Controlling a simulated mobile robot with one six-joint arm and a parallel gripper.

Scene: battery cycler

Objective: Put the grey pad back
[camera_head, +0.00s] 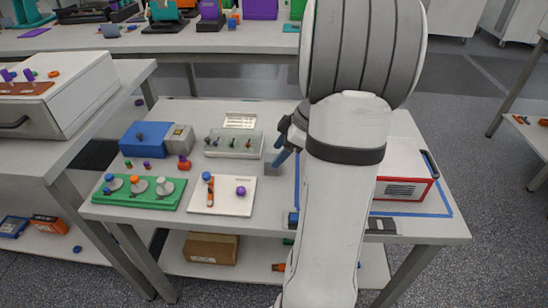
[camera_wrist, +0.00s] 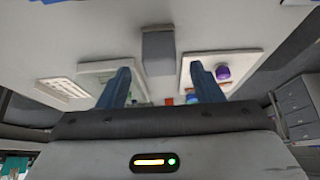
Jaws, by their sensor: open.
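A small grey block, which looks like the grey pad (camera_wrist: 158,52), stands on the pale table top in the wrist view, centred ahead of the gap between my fingers. In the head view a grey piece (camera_head: 272,170) shows just below my fingertips, partly hidden.
A clear tray (camera_head: 234,144) of small parts and a white board (camera_head: 222,196) with a purple knob flank the pad. A green board (camera_head: 139,192) and a blue box (camera_head: 143,138) lie further left. A red-and-white box (camera_head: 403,180) sits right of my arm inside blue tape.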

